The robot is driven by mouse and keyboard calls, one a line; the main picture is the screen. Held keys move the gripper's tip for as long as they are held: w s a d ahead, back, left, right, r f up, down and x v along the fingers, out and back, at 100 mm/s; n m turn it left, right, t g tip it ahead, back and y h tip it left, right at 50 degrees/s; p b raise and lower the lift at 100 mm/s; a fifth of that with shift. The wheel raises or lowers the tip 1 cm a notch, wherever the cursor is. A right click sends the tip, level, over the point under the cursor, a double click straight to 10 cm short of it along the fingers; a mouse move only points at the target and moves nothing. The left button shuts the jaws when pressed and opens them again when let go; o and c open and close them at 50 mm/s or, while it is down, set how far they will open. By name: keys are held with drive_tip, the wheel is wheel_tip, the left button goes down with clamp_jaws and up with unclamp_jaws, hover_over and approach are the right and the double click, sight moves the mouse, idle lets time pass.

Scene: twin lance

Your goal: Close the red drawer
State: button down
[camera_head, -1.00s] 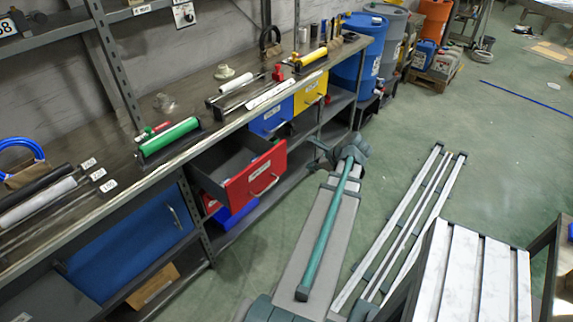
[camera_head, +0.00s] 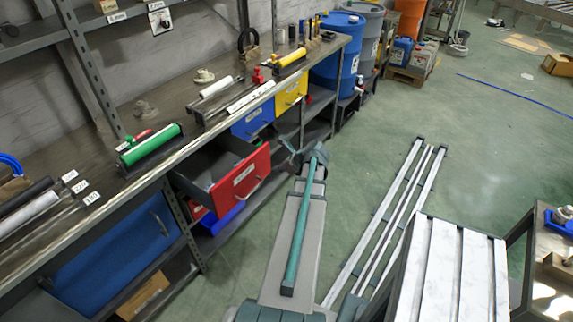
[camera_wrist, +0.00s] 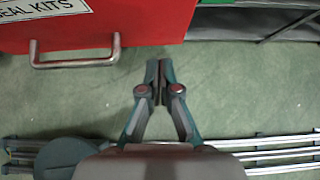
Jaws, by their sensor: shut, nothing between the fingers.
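The red drawer (camera_head: 240,179) is pulled out from under the workbench, its grey inside showing in the head view. Its red front has a metal bar handle and a white label; the wrist view shows the front (camera_wrist: 150,22) at upper left, with the handle and part of the label. My gripper (camera_wrist: 158,70) is shut and empty, its fingertips pointing up the wrist picture, just right of the handle and below the front's lower edge in that picture. In the head view my gripper is small, just right of the drawer front. Contact with the drawer does not show.
A blue drawer (camera_head: 252,119) and a yellow drawer (camera_head: 291,94) sit farther along the bench. A blue bin (camera_head: 222,216) is below the red drawer.

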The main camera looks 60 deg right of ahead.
sight(265, 166)
drive_tip(key=shift+w+d+p, duration=0.2)
drive_tip(key=shift+w+p, duration=0.05)
drive_tip(key=shift+w, duration=0.75)
drive_tip(key=shift+w+d+p, duration=0.15)
drive_tip(key=shift+w+p, duration=0.05)
drive_tip(key=shift+w, duration=0.8)
